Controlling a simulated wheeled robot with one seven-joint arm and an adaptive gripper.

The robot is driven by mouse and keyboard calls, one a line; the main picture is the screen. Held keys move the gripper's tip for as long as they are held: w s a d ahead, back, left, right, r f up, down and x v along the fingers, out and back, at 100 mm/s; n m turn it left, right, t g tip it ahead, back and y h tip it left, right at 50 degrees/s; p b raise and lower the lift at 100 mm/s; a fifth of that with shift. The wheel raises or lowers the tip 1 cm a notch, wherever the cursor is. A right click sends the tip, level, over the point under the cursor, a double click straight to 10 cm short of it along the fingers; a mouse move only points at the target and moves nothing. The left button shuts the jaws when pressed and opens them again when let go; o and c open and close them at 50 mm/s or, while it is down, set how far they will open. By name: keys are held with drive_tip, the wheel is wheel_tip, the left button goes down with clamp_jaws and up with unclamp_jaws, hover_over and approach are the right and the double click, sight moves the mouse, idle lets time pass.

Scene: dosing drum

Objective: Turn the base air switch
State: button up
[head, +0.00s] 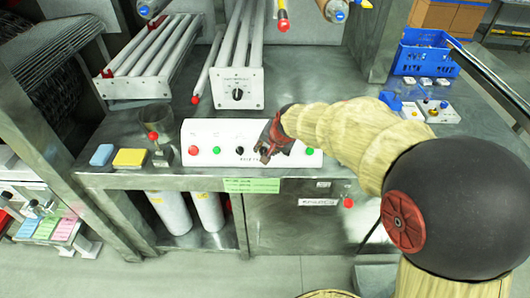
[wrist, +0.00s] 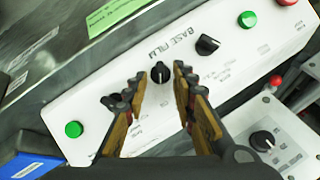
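A white control panel (head: 208,132) on the steel bench carries a row of buttons and black switches; it also shows in the wrist view (wrist: 88,105). In the wrist view, a black rotary switch (wrist: 160,73) lies between the tips of my gripper (wrist: 158,82). The fingers are apart, one on each side of it; I cannot tell whether they touch it. A second black switch (wrist: 207,45) sits by lettering that seems to begin "BASE". The rest of the lettering is hard to read. In the head view my gripper (head: 266,151) hides part of the switch row.
Green buttons (wrist: 74,129) (wrist: 248,20) flank the switches. A grey block with a black knob (head: 238,94) stands behind the panel. A red-tipped lever (head: 153,136) and yellow block (head: 130,157) are left. A blue crate (head: 424,54) is back right.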

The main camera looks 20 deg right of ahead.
drive_tip(key=shift+w+a+f, duration=0.1)
drive_tip(key=shift+w+f, duration=0.2)
drive_tip(key=shift+f, duration=0.25)
drive_tip(key=c, duration=0.4)
clamp_jaws()
